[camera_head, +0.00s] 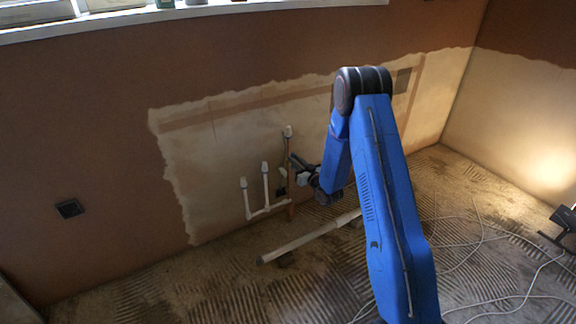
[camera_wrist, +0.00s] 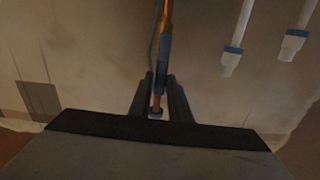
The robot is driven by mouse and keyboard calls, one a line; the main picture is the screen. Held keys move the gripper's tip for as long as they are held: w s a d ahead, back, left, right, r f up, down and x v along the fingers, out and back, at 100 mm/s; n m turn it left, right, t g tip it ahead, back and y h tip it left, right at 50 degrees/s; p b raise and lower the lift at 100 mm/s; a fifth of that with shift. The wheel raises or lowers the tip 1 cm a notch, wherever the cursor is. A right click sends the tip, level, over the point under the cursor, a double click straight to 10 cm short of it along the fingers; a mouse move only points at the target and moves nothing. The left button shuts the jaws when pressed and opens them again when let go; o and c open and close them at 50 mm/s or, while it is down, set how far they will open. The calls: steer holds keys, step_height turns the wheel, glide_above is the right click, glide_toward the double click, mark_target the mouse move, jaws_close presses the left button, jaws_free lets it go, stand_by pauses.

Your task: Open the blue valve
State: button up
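The blue valve (camera_wrist: 164,62) shows in the wrist view as a narrow blue piece on a thin copper pipe (camera_wrist: 168,11). My gripper (camera_wrist: 161,76) has its two dark fingers apart, one on each side of the blue piece, with narrow gaps visible. I cannot tell how deep the valve lies between the fingers. A pale cap (camera_wrist: 155,113) ends the pipe between the fingers. In the head view my gripper (camera_head: 297,163) is beside the upright copper pipe (camera_head: 290,180) near the wall. The valve is too small or hidden to make out there.
White capped pipes (camera_head: 265,182) stand left of the copper pipe, and also show in the wrist view (camera_wrist: 237,35). A long pale tube (camera_head: 305,240) lies on the ridged floor. Loose cables (camera_head: 470,242) and a lamp (camera_head: 563,220) are on the right. The left floor is clear.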

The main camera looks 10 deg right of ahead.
steer(key=shift+o, duration=1.2)
steer(key=shift+d+r, duration=0.1)
steer(key=v, duration=1.2)
